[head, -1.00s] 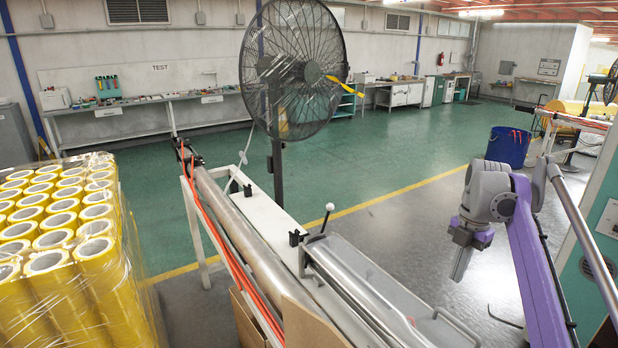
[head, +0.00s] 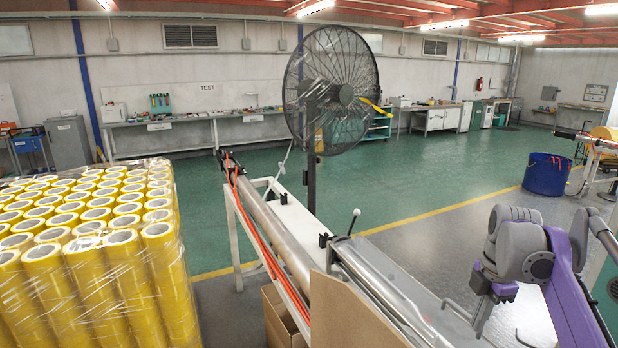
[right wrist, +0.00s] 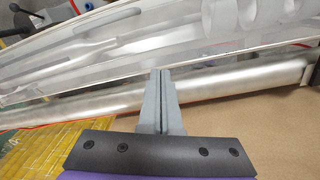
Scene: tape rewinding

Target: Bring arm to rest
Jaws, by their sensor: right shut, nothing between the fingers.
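My right arm (head: 580,310), purple and grey, comes in at the lower right of the head view. Its gripper (head: 483,318) hangs down beside the right side of the rewinding machine (head: 300,225). In the right wrist view the two grey fingers (right wrist: 161,74) are together with nothing between them. Behind them, in that view, are a metal roller (right wrist: 245,82) and the machine's pale top. My left arm and gripper are not in view.
A wrapped stack of yellow tape rolls (head: 100,265) stands at the left. A large black fan (head: 331,82) stands behind the machine. Cardboard (head: 350,315) is at the front of the machine. A blue bin (head: 546,174) stands at the right; the green floor behind is largely clear.

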